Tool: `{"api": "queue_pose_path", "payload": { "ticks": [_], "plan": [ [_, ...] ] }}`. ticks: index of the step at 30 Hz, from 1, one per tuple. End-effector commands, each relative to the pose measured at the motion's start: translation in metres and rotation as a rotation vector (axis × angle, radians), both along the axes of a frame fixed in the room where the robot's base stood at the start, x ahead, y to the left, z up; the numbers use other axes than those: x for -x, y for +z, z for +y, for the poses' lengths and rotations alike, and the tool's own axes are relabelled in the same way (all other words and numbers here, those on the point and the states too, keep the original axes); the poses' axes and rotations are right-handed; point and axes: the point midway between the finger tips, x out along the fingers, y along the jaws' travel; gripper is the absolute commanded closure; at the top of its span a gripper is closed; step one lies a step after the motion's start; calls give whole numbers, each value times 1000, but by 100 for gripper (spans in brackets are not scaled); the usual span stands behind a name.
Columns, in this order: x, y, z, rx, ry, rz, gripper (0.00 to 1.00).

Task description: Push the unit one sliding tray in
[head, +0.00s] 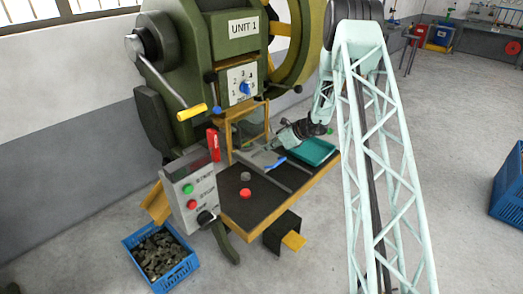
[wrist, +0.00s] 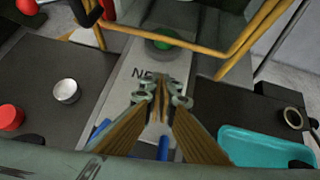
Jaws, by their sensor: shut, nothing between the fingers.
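The unit one sliding tray is a grey metal plate (head: 258,156) on the dark bench of the green machine labelled UNIT 1 (head: 243,28). In the wrist view the tray (wrist: 124,80) runs up toward the yellow frame, with partly covered lettering on it. Its blue handle shows in the head view (head: 275,165) and, partly hidden by my gripper, in the wrist view (wrist: 163,147). My gripper (wrist: 160,85) is shut and empty, its fingertips over the tray. I cannot tell whether they touch it. In the head view my gripper (head: 279,142) is small and partly hidden.
A teal tray (head: 313,152) lies on the bench to the right. A red knob (head: 245,193) and a grey knob (head: 245,176) stand to the left. A yellow guard frame (wrist: 222,50) and a green round part (wrist: 164,39) are at the tray's far end. A control box (head: 190,190) stands at left.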

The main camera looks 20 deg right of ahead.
Motion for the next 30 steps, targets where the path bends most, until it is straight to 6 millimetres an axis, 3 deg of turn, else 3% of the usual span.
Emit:
{"api": "queue_pose_path", "payload": {
  "ticks": [6,15,30],
  "plan": [
    [21,25,-13,-1,-1,-1,100],
    [41,45,-25,-1,-1,-1,100],
    [46,49,-27,-1,-1,0,98]
  ]
}}
